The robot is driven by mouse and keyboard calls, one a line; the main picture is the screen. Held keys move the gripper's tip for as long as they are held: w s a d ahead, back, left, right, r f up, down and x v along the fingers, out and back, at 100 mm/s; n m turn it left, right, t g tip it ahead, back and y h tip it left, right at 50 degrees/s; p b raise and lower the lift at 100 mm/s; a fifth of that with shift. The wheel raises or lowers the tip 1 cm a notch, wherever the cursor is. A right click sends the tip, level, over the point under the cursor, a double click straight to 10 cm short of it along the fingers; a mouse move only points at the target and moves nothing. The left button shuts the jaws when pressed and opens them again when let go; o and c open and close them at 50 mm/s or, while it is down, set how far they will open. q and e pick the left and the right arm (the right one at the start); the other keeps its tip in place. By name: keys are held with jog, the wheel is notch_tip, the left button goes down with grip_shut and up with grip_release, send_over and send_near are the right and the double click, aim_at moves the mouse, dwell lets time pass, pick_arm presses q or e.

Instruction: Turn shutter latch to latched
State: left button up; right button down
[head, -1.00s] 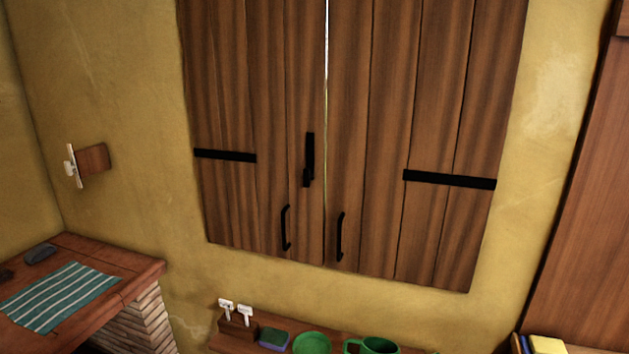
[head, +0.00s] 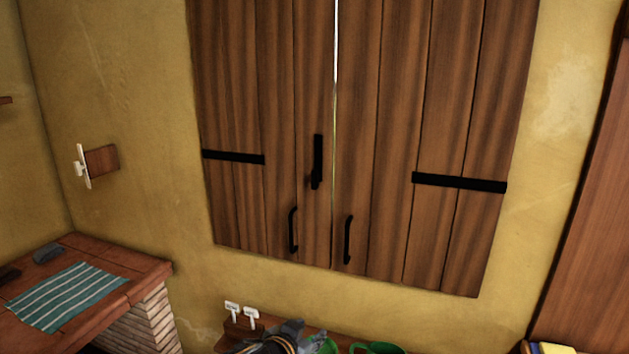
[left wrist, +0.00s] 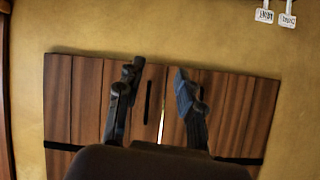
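The wooden shutters (head: 385,130) are closed, with a thin bright gap between the two leaves. The black shutter latch (head: 317,162) is an upright bar on the left leaf, beside the gap; it lies along the leaf and does not cross the gap. My left gripper (head: 300,335) is low at the bottom edge of the head view, below the shutters and apart from the latch. In the left wrist view, which is upside down, its two fingers (left wrist: 156,76) are spread and empty before the shutters (left wrist: 85,100). The latch is not discernible there. My right gripper is not in view.
Two black pull handles (head: 348,240) (head: 293,231) stick out below the latch. A shelf under the shutters holds white tags (head: 250,318) and green dishes (head: 375,348). A brick counter (head: 150,270) with a striped cloth (head: 70,293) stands left. Space before the latch is clear.

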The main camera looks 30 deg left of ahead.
pick_arm(q)
jog(key=w+a+r+n+t+y, duration=0.1)
jog(key=w+a+r+t, duration=0.15)
jog(key=r, duration=0.35)
jog(key=w+a+r+t, duration=0.1)
jog(key=w+a+r, duration=0.2)
jog(key=r, duration=0.4)
jog(key=n+t+y, duration=0.1)
jog(key=t, duration=0.1)
send_near(313, 180)
jog(key=p+x, duration=0.6)
jog(key=x, duration=0.3)
jog(key=shift+w+r, duration=0.15)
jog(key=shift+w, duration=0.2)
jog(key=shift+w+a, duration=0.1)
jog(key=shift+w, duration=0.4)
grip_shut()
